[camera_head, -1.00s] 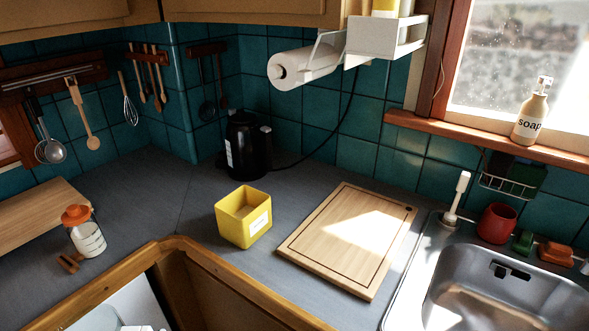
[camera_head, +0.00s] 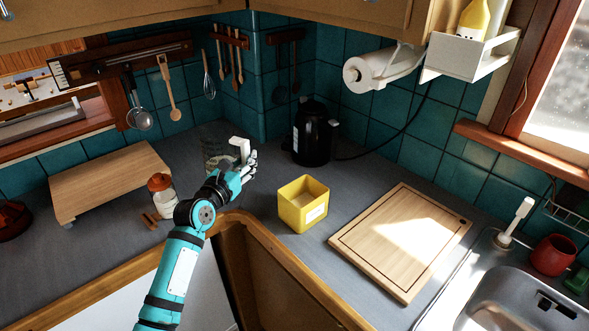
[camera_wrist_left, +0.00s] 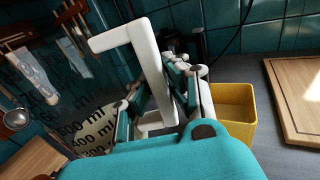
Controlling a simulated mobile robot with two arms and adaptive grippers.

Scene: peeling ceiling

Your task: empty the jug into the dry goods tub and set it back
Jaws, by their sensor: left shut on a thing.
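The jug (camera_head: 215,153) is clear, with dark ml markings and a white handle (camera_head: 239,148). My left gripper (camera_head: 246,165) is shut on the handle. The jug is left of the kettle and left of the yellow tub; I cannot tell its height above the counter. In the left wrist view the handle (camera_wrist_left: 148,62) stands between the fingers and the marked jug wall (camera_wrist_left: 75,125) shows at left. The jug's contents are not clear. My right gripper is not in view.
A black kettle (camera_head: 312,137) stands behind the tub. A cutting board (camera_head: 400,240) lies to its right, beside the sink (camera_head: 520,300). An orange-capped jar (camera_head: 161,189) and a raised wooden board (camera_head: 110,180) are at left. Utensils hang along the wall.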

